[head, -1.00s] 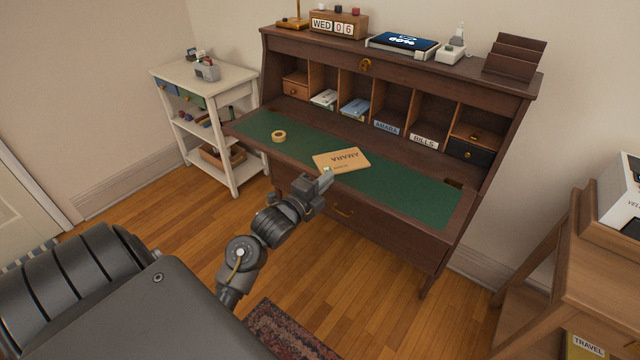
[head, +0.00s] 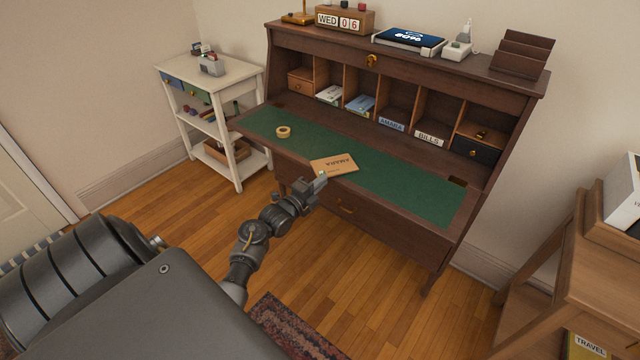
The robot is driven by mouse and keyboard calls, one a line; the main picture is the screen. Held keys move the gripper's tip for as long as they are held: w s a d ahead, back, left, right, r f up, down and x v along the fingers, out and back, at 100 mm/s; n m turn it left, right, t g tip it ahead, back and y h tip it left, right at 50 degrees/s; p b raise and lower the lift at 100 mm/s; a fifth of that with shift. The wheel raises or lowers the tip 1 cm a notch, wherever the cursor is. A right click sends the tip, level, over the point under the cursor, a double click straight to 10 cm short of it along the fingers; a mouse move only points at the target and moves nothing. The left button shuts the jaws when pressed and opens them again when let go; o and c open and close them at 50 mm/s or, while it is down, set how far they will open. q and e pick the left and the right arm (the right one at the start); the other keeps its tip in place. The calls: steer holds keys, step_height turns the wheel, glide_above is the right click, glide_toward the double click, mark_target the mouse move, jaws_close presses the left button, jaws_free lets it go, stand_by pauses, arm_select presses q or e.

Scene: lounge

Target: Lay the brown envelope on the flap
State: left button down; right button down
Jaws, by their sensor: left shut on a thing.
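The brown envelope (head: 341,166), marked AMARA, shows over the front part of the desk's lowered flap (head: 399,190), which has a green writing surface. My left gripper (head: 321,180) is at the envelope's near left edge, by the flap's front edge, and is shut on it. The fingertips are small here. I cannot tell whether the envelope touches the flap or is held just above it. My right gripper is not in view.
A roll of tape (head: 283,132) lies on the left of the flap. Pigeonholes behind hold papers, with labels AMARA (head: 391,124) and BILLS (head: 429,138). The green surface right of the envelope is clear. A white shelf cart (head: 232,85) stands left.

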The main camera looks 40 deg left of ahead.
arm_select(q)
steer(key=shift+f, duration=0.4)
steer(key=c, duration=1.6)
jaws_free()
steer(key=shift+r, duration=0.1)
steer(key=s, duration=1.2)
steer(key=shift+d+r+b, duration=0.1)
steer(key=shift+r+b, duration=0.05)
steer(key=shift+b, duration=0.25)
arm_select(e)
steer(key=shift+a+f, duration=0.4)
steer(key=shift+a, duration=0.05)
